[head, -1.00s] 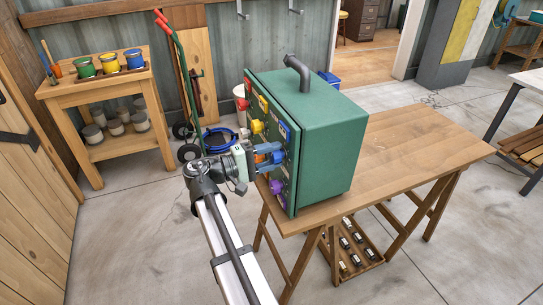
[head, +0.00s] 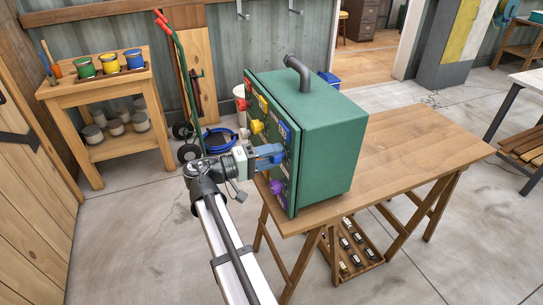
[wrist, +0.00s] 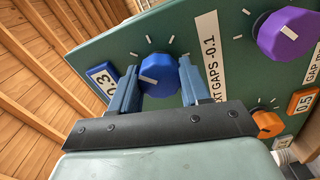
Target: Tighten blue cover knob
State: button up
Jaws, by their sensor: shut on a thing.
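The blue knob (wrist: 158,76) sits on the front panel of a green box (head: 318,140), with a pale pointer line on its face. My gripper (head: 268,155) is at this panel, its blue fingers either side of the knob and shut on it. In the wrist view, the gripper (wrist: 160,70) has one finger at the knob's left and one at its right. A blue number plate (wrist: 102,77) is beside the left finger. In the head view the fingers hide the blue knob.
A purple knob (wrist: 287,33) and an orange knob (wrist: 267,124) are on the same panel to the right. Yellow (head: 257,127) and red (head: 243,104) knobs show in the head view. The box stands on a wooden table (head: 410,150), whose right half is clear.

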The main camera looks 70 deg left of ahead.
jog(key=o, duration=1)
jog(key=shift+o, duration=0.2)
jog(key=s, duration=1.4)
